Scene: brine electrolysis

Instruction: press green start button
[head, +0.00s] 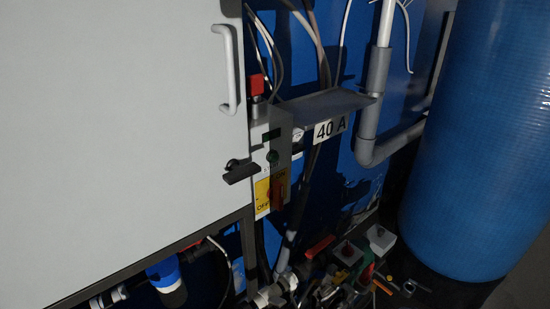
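A small round green button (272,157) sits on a narrow grey control panel (258,150), to the right of the large grey cabinet door. A small dark green rectangle (271,135) is just above the button. The button's face looks uncovered. I see no part of my gripper in this view.
The grey cabinet door (110,130) with a light handle (229,70) fills the left. A bracket shelf (325,106) and a "40 A" label (330,129) are right of the panel. A blue tank (480,130) stands far right. Pipes, cables and clutter lie below.

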